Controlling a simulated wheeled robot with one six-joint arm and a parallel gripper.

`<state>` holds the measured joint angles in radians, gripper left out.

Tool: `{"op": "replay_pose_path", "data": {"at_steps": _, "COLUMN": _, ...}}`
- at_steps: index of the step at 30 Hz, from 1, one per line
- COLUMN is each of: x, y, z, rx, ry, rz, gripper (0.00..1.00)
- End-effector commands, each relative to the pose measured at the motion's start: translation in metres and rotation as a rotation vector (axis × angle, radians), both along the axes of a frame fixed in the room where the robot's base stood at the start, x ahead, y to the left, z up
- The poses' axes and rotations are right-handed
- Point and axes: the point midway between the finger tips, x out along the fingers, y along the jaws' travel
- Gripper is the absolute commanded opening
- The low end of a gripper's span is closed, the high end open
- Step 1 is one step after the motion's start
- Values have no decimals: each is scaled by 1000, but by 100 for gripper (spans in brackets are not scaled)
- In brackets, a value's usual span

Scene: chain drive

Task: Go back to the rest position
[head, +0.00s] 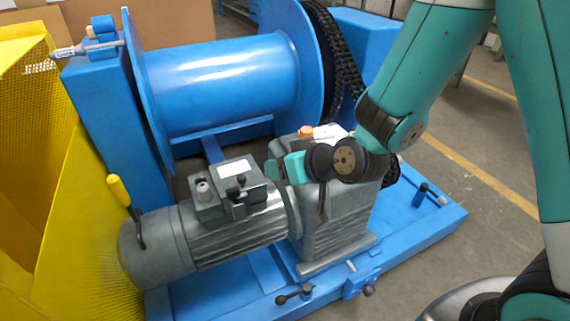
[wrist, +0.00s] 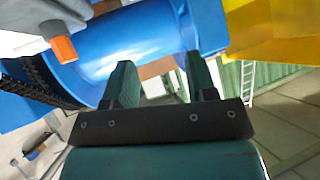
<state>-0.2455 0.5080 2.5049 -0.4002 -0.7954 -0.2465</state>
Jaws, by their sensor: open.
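My gripper (head: 282,168) is in the middle of the head view, in front of the grey gearbox (head: 335,215) and to the right of the motor's terminal box (head: 230,190). In the wrist view my gripper (wrist: 160,82) shows two teal fingers set well apart, with nothing between them. My arm comes in from the upper right of the head view and hides part of the gearbox and the chain. I cannot tell how far the fingers are from the motor and gearbox.
A blue drum (head: 230,85) with a black chain (head: 338,60) stands behind. A grey motor (head: 190,245) with a yellow-handled lever (head: 122,195) sits on the blue base (head: 410,245). A yellow guard (head: 40,170) is at left. Grey floor (head: 500,135) lies open at right.

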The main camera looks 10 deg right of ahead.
Motion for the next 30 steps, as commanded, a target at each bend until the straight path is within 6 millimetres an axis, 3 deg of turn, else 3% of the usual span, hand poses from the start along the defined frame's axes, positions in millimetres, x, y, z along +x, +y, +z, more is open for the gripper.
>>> {"op": "replay_pose_path", "data": {"at_steps": 9, "x": 0, "y": 1, "z": 2, "rx": 1, "ry": 4, "rz": 4, "gripper": 52}}
{"op": "replay_pose_path", "data": {"at_steps": 14, "x": -17, "y": 8, "z": 22, "rx": 0, "ry": 81, "rz": 63, "gripper": 52}}
{"op": "replay_pose_path", "data": {"at_steps": 20, "x": -81, "y": 13, "z": 68, "rx": -57, "ry": 314, "rz": 214, "gripper": 52}}
{"op": "replay_pose_path", "data": {"at_steps": 30, "x": -190, "y": -18, "z": 116, "rx": -246, "ry": 611, "rz": 358, "gripper": 52}}
